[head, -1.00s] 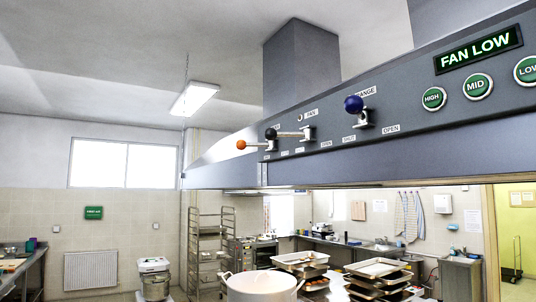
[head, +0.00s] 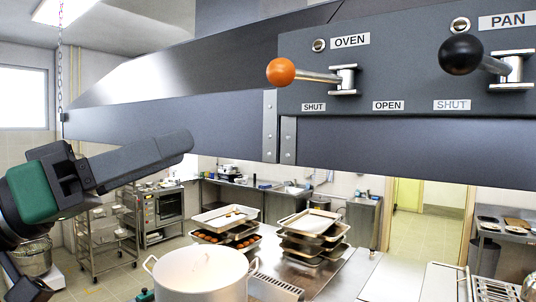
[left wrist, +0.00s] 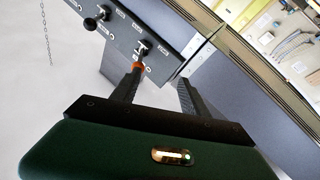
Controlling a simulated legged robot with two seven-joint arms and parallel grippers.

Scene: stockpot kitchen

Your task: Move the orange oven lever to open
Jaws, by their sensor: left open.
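The orange-knobbed oven lever (head: 281,71) sticks out from the hood panel under the OVEN label. It points left, toward the side with the SHUT label (head: 313,107); the OPEN label (head: 388,105) is right of its pivot. In the left wrist view, the open gripper (left wrist: 160,78) has one fingertip partly covering the orange knob (left wrist: 138,66). My right gripper is not in view.
A black-knobbed PAN lever (head: 461,54) is close on the right of the oven lever. The hood's lower edge (head: 400,155) runs across the view. Below are a large white pot (head: 200,275) and stacked trays (head: 310,225). A chain (head: 60,60) hangs at the left.

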